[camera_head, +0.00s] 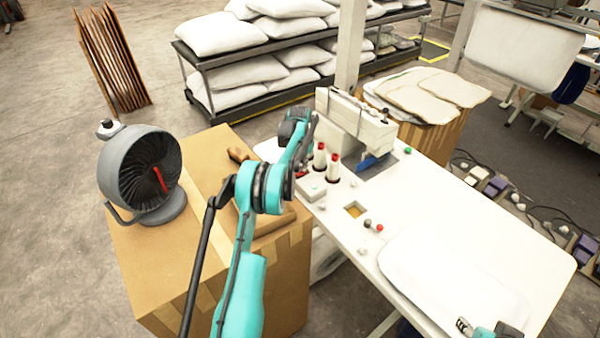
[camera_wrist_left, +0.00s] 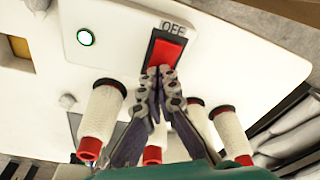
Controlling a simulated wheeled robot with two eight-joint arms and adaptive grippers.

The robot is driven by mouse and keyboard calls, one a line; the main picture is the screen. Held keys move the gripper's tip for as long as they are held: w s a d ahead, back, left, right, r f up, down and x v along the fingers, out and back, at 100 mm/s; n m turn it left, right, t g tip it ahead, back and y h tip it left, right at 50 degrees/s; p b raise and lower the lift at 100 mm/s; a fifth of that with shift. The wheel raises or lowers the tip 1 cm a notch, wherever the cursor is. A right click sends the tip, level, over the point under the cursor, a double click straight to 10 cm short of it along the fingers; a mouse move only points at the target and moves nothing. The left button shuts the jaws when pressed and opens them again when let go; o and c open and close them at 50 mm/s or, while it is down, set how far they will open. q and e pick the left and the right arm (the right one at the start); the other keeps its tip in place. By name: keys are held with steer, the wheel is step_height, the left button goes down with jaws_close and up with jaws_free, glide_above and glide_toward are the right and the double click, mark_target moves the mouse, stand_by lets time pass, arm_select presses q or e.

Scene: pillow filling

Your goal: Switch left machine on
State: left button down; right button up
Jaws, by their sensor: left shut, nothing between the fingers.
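The red rocker switch (camera_wrist_left: 167,52) sits in a black frame on a white panel (camera_wrist_left: 225,60), with an OFF label (camera_wrist_left: 172,27) above it. My left gripper (camera_wrist_left: 160,72) has its fingertips together at the lower edge of the red rocker. I cannot tell whether they touch it. A green-ringed button (camera_wrist_left: 85,37) is left of the switch. In the head view, the white machine (camera_head: 355,125) stands on a white table, and my left arm largely hides the switch area. My right gripper (camera_head: 463,325) shows at the bottom right; its jaws are too small to read.
White spools with red ends (camera_wrist_left: 102,115) flank my left fingers closely. A grey fan (camera_head: 140,170) stands on a cardboard box (camera_head: 150,265) left of the table. A white pillow cover (camera_head: 455,275) lies on the table (camera_head: 530,235). Shelves of pillows (camera_head: 250,75) stand behind.

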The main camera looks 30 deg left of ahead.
arm_select(q)
steer(key=shift+r+p, duration=1.65)
steer(key=shift+r, duration=1.8)
steer(key=s+d+r+t+b, duration=0.1)
steer(key=s+d+r+b, duration=0.35)
steer(key=s+d, duration=0.4)
steer(key=s+d+r+t+b, duration=0.2)
steer(key=s+d+r+b, duration=0.2)
steer(key=s+d+r, duration=0.4)
steer(key=s+d+f+b, duration=0.2)
steer(key=s+d+f, duration=0.1)
steer(key=s+f, duration=0.2)
steer(key=s+d+f+m+t+b, duration=0.1)
steer(key=s+d+f, duration=0.3)
steer(key=s, duration=0.5)
steer(key=s+d+f+t+b, duration=0.1)
steer(key=s+d+f+b, duration=0.2)
steer(key=s+f, duration=0.3)
steer(key=shift+s+d+m+b, duration=0.35)
steer(key=shift+s+d, duration=0.15)
steer(key=shift+s, duration=0.5)
